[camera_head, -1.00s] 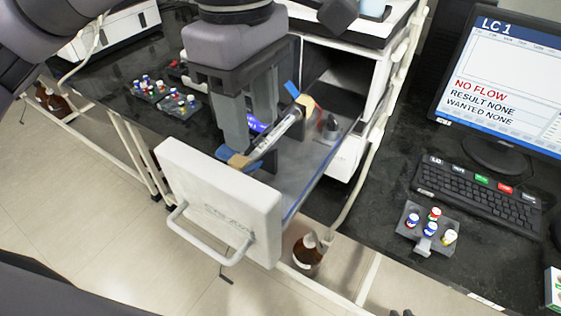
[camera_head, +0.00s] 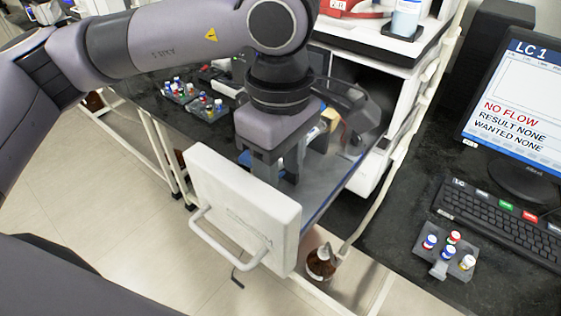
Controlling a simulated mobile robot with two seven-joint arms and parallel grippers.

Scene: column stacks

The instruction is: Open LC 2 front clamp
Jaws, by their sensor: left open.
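My left gripper (camera_head: 277,176) points straight down over the open white drawer, just behind its front panel (camera_head: 250,218). Its two dark fingers are apart. They hide most of the column and the front clamp, so I cannot tell whether they touch either. A tan end piece (camera_head: 329,119) shows behind the gripper, towards the back of the drawer. My right gripper is not in view.
The monitor (camera_head: 515,100) reads LC 1, NO FLOW. A keyboard (camera_head: 500,222) and a vial rack (camera_head: 446,254) stand on the black bench at right. More vial racks (camera_head: 207,106) stand at back left. A brown bottle (camera_head: 321,262) is below the drawer.

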